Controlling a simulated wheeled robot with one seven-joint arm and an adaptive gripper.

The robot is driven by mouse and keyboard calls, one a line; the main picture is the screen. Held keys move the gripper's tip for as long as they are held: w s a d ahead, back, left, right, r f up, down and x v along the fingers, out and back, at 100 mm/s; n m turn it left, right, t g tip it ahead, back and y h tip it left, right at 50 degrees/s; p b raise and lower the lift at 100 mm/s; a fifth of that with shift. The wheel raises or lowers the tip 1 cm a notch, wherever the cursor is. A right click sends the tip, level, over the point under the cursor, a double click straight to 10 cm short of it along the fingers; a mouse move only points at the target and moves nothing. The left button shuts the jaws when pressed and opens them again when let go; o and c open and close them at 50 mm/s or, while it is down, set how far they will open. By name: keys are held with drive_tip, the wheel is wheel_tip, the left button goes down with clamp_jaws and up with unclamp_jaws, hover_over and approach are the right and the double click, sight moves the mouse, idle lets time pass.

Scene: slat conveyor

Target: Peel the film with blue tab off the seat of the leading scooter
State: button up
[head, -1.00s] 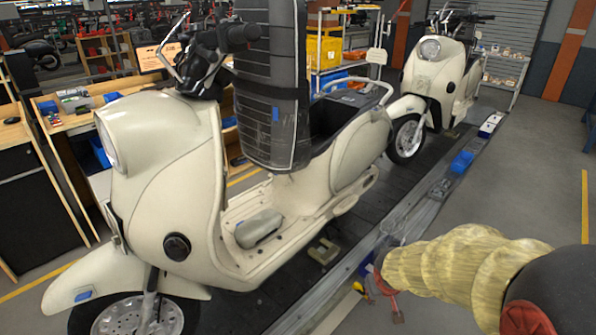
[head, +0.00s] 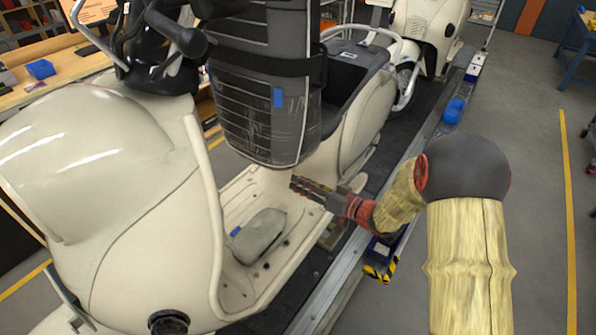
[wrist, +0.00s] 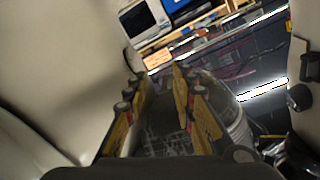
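The near cream scooter (head: 140,160) fills the left of the head view. A blue tab (head: 278,97) sits on the film's right part. My gripper (head: 296,183) is just below and right of the seat's lower end, above the footboard, apart from the tab. In the wrist view its two fingers (wrist: 158,78) stand apart with nothing clearly held between them. The tab cannot be made out in the wrist view.
A grey pouch (head: 258,236) with a small blue tab lies on the footboard. A second cream scooter (head: 428,30) stands farther along the conveyor (head: 335,283). A wooden workbench (head: 60,75) is at left. Open floor lies at right.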

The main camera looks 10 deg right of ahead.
drive_tip(key=shift+y, duration=0.6)
drive_tip(key=w+a+r+b, duration=0.1)
drive_tip(key=w+a, duration=0.1)
drive_tip(key=a, duration=0.1)
drive_tip(key=w+a+b, duration=0.1)
drive_tip(key=w+a, duration=0.2)
drive_tip(key=w+a+r+b, duration=0.1)
drive_tip(key=w+a, duration=0.1)
drive_tip(key=a, duration=0.1)
drive_tip(key=shift+w+a+r+b, duration=0.2)
drive_tip(key=shift+a+r+b, duration=0.05)
drive_tip(key=shift+r+b, duration=0.1)
drive_tip(key=shift+c, duration=1.3)
drive_tip(key=c, duration=0.4)
clamp_jaws()
